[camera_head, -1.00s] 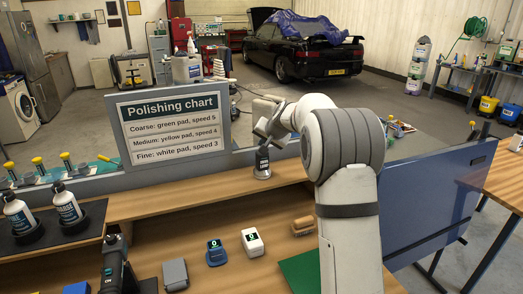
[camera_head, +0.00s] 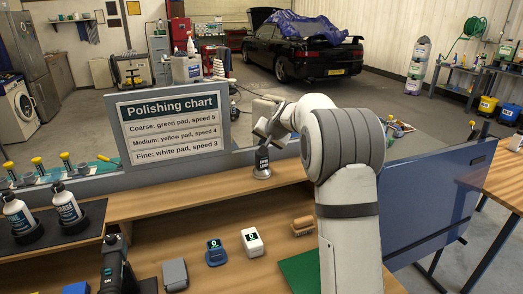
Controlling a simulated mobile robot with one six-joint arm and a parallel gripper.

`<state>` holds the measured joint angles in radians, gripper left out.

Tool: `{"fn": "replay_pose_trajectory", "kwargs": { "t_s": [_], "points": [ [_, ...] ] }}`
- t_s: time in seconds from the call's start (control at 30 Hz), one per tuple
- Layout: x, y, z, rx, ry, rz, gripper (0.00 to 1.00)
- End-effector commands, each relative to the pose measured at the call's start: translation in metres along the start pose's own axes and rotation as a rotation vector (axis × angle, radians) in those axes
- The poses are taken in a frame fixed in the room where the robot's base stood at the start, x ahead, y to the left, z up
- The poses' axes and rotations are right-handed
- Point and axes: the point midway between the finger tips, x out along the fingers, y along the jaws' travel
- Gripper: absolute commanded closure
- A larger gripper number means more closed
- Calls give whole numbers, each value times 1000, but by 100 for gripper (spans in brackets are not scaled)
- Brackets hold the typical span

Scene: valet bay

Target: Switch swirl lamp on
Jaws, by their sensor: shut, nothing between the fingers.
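The swirl lamp (camera_head: 262,162) is a small dark upright device with a light label and a round foot. It stands on the wooden upper ledge (camera_head: 200,193), right of the polishing chart. My gripper (camera_head: 264,138) is at the lamp's top, angled down from the right. The fingers look closed and empty. I cannot tell whether they touch the lamp. The lamp's top is partly hidden by the gripper, and I cannot tell whether it is lit.
The polishing chart (camera_head: 170,123) stands left of the gripper. Two bottles (camera_head: 66,203) stand on a dark mat at left. On the lower bench are a blue device (camera_head: 215,252), a white device (camera_head: 252,242), a brush (camera_head: 303,226) and a grey box (camera_head: 175,274). A blue panel (camera_head: 440,200) stands at right.

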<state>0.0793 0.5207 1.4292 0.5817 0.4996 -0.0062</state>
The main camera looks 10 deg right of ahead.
Motion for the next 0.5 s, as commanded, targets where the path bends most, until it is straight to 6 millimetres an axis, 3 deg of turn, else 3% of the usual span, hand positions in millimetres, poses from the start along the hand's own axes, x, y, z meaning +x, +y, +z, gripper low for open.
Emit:
{"fn": "replay_pose_trajectory", "kwargs": {
  "t_s": [0.5],
  "points": [
    [6, 4, 4, 0, 0, 0, 100]
  ]
}}
